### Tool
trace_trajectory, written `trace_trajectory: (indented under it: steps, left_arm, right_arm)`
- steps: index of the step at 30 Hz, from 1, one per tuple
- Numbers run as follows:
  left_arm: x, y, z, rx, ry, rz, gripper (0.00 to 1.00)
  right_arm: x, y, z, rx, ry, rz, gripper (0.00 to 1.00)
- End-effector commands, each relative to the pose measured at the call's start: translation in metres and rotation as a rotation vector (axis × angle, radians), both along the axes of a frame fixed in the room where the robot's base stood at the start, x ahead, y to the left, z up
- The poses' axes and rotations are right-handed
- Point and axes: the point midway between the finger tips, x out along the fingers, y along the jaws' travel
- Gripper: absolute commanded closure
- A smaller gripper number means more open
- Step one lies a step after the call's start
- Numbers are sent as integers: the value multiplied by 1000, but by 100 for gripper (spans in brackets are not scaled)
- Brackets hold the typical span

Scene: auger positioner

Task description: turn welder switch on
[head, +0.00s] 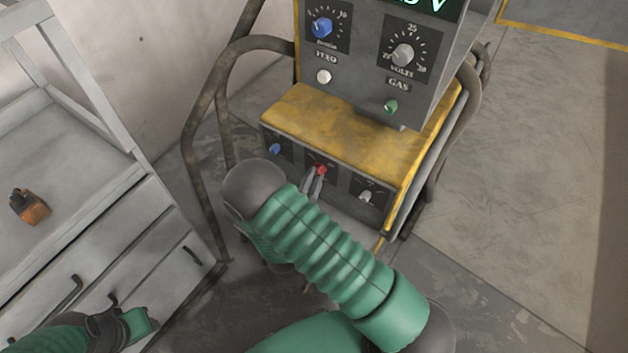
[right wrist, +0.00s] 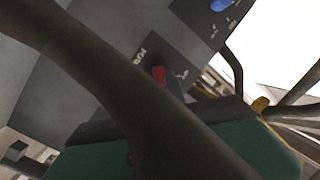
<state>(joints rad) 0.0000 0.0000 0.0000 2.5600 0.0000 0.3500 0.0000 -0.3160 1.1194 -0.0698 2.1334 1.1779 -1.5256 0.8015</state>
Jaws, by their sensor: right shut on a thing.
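The welder (head: 360,130) is a grey and yellow machine with dials. Its lower front panel carries a red switch (head: 321,170) in the middle, between a blue knob and a grey knob. My right gripper (head: 316,180) is at that panel, with its fingertips shut at the red switch. In the right wrist view the red switch (right wrist: 159,75) shows on a dark plate, partly beside a dark finger that crosses the picture. The switch's position cannot be read. My left gripper (head: 140,325) is at the bottom left, away from the welder; its fingers are not clear.
A grey drawer cabinet (head: 110,240) stands at the left, with a small orange and black object (head: 29,207) on it. Bent metal tubes (head: 200,120) frame the welder's sides. The blue knob (head: 275,149) and grey knob (head: 366,196) sit close to the switch. Floor at the right is clear.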

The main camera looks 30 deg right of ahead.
Motion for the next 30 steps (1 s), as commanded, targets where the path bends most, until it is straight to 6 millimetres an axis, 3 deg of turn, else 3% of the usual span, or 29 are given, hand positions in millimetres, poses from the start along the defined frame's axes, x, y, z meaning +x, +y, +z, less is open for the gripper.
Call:
trace_trajectory:
  steps: [1,23,24,28,30]
  left_arm:
    - [0,0,-4,0,0,0,64]
    - [0,0,-9,0,0,0,64]
    - [0,0,-9,0,0,0,64]
    - [0,0,-9,0,0,0,64]
    - [0,0,-9,0,0,0,64]
  right_arm:
    - [-2,2,-7,18,-8,3,100]
    - [-2,2,-6,53,-90,2,100]
    - [-2,2,-6,53,-90,2,81]
    - [-1,2,-5,50,-93,1,64]
    - [-1,1,-4,48,-95,1,62]
